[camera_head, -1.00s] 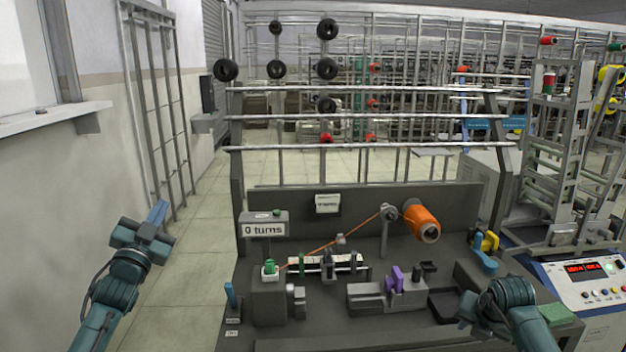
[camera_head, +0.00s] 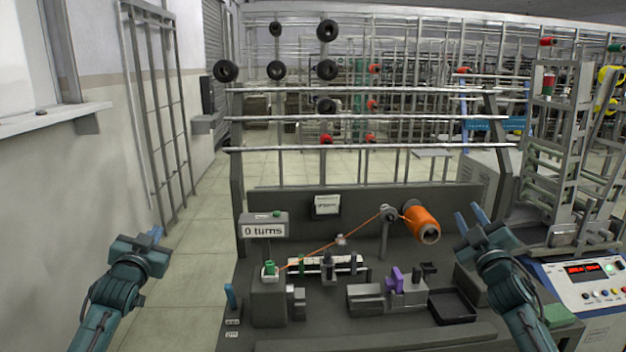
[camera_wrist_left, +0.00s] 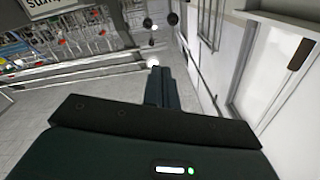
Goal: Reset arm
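My left gripper (camera_head: 148,243) is at the left, over the floor beside the bench, apart from everything. In the left wrist view its fingers (camera_wrist_left: 162,88) lie together with nothing between them. My right gripper (camera_head: 472,218) is raised at the bench's right side, its two fingers apart and empty. The orange thread spool (camera_head: 422,223) sits on a stand, its thread running left through guides to the green bobbin (camera_head: 270,268) on the winder (camera_head: 268,303). The sign (camera_head: 263,231) reads "0 turns". A purple part (camera_head: 397,279) stands on a grey block.
A black tray (camera_head: 452,306) lies at the bench's right, near my right arm. A blue upright piece (camera_head: 230,297) stands at the left edge. A control panel (camera_head: 585,280) is at far right. A wall and ladder-like rack (camera_head: 160,120) flank my left side.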

